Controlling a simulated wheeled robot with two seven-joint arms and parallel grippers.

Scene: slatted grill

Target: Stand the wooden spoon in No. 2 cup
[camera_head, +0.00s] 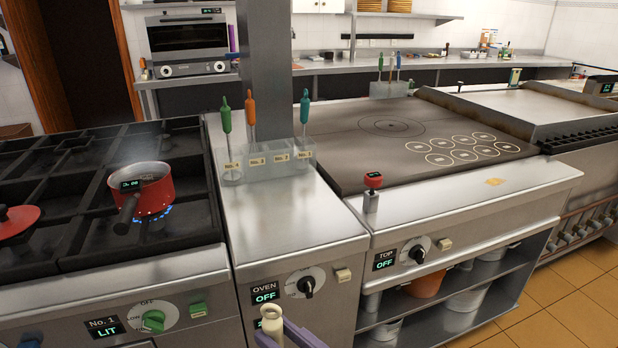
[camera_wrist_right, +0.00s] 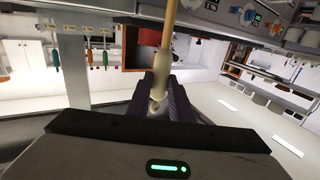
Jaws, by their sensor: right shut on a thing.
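My right gripper (camera_head: 286,335) is at the bottom edge of the head view, in front of the oven panel. In the right wrist view the gripper (camera_wrist_right: 160,97) is shut on the wooden spoon (camera_wrist_right: 167,45), whose pale shaft runs up out of the picture. A pale end of the spoon (camera_head: 268,328) shows in the head view; the rest is hidden. The No. 2 cup (camera_head: 281,165) is a clear cup in a row of labelled cups on the steel counter; it looks empty, and the small label is hard to read. The spoon is well apart from it. My left gripper is not in view.
Green (camera_head: 225,117), orange (camera_head: 250,114) and teal-handled (camera_head: 305,108) utensils stand in neighbouring cups. A steel post (camera_head: 265,60) rises behind the row. A red pot (camera_head: 150,190) sits on a lit burner at left. The counter front (camera_head: 285,220) is clear.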

